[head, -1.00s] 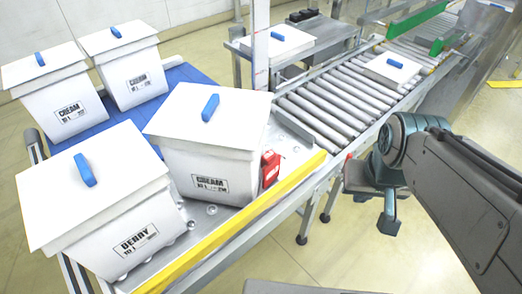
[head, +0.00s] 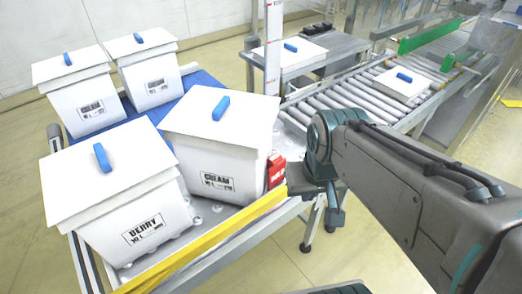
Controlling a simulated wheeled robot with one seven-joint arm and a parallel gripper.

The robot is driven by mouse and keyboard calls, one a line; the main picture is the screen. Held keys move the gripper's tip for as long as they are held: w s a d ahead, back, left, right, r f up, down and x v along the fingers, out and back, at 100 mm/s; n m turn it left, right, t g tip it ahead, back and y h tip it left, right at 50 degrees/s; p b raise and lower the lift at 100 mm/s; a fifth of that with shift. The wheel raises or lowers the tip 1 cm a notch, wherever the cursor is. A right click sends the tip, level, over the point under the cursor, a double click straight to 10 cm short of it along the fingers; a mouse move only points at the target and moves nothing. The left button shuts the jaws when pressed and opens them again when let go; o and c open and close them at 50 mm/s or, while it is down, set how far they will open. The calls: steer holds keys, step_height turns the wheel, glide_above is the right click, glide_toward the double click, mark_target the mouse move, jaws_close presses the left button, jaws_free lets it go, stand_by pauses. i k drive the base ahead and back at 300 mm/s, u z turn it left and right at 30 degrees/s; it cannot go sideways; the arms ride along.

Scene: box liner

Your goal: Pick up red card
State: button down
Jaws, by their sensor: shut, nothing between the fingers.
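The red card (head: 275,172) stands upright against the right side of the front CREAM box (head: 205,178), on the metal table behind the yellow edge. It has small white marks, and the box hides part of it. My gripper (head: 297,181) is just right of the red card in the picture, close to the yellow edge. It is shut and empty. Its fingertips are small and partly hidden by my arm, and I cannot tell whether they touch the card.
A BERRY box (head: 135,236) stands at front left. Two more lidded boxes (head: 86,103) stand on the blue belt (head: 197,82) behind. The yellow edge rail (head: 215,237) runs along the table front. A roller conveyor (head: 345,95) carries a flat lid (head: 402,84).

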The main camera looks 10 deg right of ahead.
mark_target(276, 165)
steer(key=z, duration=1.8)
steer(key=i, duration=1.55)
steer(key=u, duration=3.4)
